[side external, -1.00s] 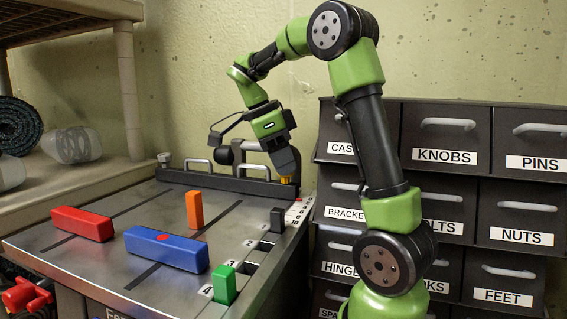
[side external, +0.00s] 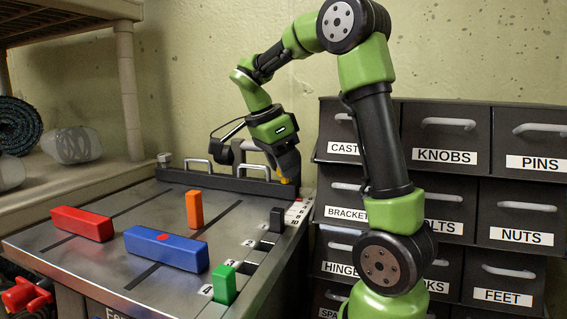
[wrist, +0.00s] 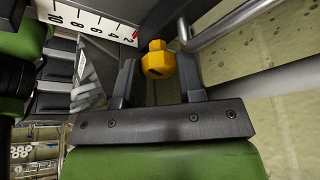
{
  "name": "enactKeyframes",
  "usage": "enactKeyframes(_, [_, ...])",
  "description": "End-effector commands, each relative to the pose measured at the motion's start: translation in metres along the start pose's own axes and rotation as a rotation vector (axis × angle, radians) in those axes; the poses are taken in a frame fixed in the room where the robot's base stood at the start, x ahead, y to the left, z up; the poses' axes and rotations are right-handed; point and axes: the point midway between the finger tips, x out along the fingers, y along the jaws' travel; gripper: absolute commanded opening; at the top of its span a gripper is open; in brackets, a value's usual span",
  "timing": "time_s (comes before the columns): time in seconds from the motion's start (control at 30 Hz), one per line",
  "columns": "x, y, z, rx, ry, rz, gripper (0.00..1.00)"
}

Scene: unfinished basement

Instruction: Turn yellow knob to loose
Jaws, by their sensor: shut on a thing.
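The yellow knob (wrist: 158,60) is a faceted piece with a dark mark on its face. It shows between my gripper's two dark fingers in the wrist view. My gripper (wrist: 157,72) is shut on it. In the side view, my gripper (side external: 288,178) is at the right end of the dark rail, and only a little of the yellow knob (side external: 285,181) shows under the fingers. A white scale (wrist: 95,20) with numbers and a small red pointer (wrist: 135,35) lies beside the knob. Any "loose" marking is not readable.
Metal handles (side external: 254,171) stand on the rail close to my gripper. Labelled drawers (side external: 445,139) are at the right.

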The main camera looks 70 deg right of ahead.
Motion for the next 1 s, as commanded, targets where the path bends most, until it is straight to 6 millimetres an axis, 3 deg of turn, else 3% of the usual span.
enactKeyframes(0.17, [0.000, 0.000, 0.000, 0.002, 0.000, 0.000, 0.12])
enactKeyframes(0.2, [0.000, 0.000, 0.000, 0.002, 0.000, 0.000, 0.40])
enactKeyframes(0.23, [0.000, 0.000, 0.000, 0.002, 0.000, 0.000, 0.45])
enactKeyframes(0.63, [-0.007, -0.001, 0.000, 0.001, 0.001, -0.002, 0.45])
enactKeyframes(1.0, [-0.067, -0.001, 0.000, 0.002, 0.000, -0.005, 0.45])
